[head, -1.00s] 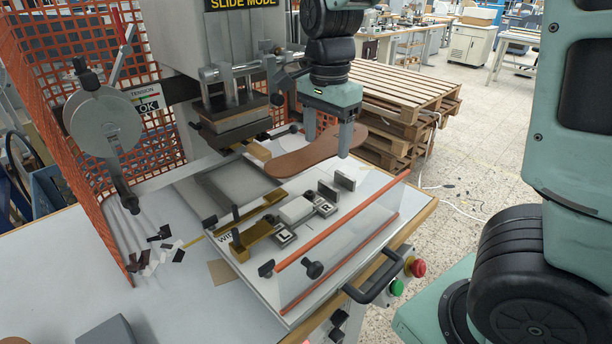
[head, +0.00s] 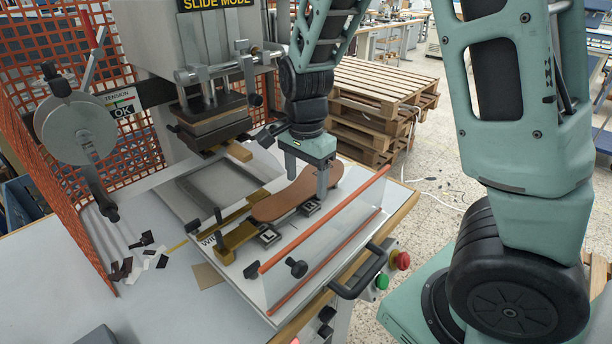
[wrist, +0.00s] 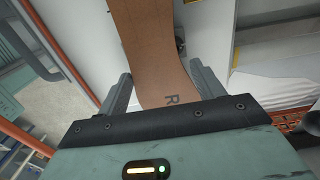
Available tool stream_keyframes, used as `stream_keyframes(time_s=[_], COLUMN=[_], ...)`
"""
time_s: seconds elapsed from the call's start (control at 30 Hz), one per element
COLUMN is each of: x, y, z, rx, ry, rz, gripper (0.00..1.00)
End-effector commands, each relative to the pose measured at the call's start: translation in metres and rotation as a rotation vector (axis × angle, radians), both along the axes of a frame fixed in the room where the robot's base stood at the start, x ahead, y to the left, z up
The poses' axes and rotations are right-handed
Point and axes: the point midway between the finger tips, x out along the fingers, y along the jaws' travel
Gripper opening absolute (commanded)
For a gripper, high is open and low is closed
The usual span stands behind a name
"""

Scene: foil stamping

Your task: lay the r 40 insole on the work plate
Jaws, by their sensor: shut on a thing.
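A brown insole (head: 282,204) is over the work plate of the stamping machine in the head view, above the L and R blocks. My gripper (head: 307,182) is shut on its right end, one finger on each side. In the wrist view the insole (wrist: 157,50) runs away from between my gripper's fingers (wrist: 160,95), with an "R" mark near the held end. A size number is not readable. The insole looks roughly level and low over the plate (head: 262,291); I cannot tell whether it touches. It hides the white block and part of the fixture.
A clear guard with orange edges (head: 325,222) stands along the plate's front. The press head (head: 212,125) hangs behind the plate at left. A brass bar (head: 238,235) lies beside the insole. A black handle (head: 360,275) and red and green buttons are at front right.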

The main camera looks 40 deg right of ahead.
Motion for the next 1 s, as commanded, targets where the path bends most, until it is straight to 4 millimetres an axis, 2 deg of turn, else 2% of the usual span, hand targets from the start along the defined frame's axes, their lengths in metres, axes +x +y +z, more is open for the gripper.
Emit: stream_keyframes(time_s=[0.2,0.23,0.3,0.67,0.77,1.0], x=[0.0,0.0,0.0,0.0,0.001,0.002], y=[0.0,0.0,0.0,0.0,0.0,0.001], z=[-0.006,-0.006,-0.005,0.0,0.011,0.06], rx=[0.0,0.0,0.0,0.0,0.001,0.002], ry=[0.001,0.001,0.0,-0.001,-0.005,-0.007], rz=[0.0,0.0,0.0,0.0,0.001,0.001], gripper=[0.34,0.7,0.9,0.9,0.9,0.9])
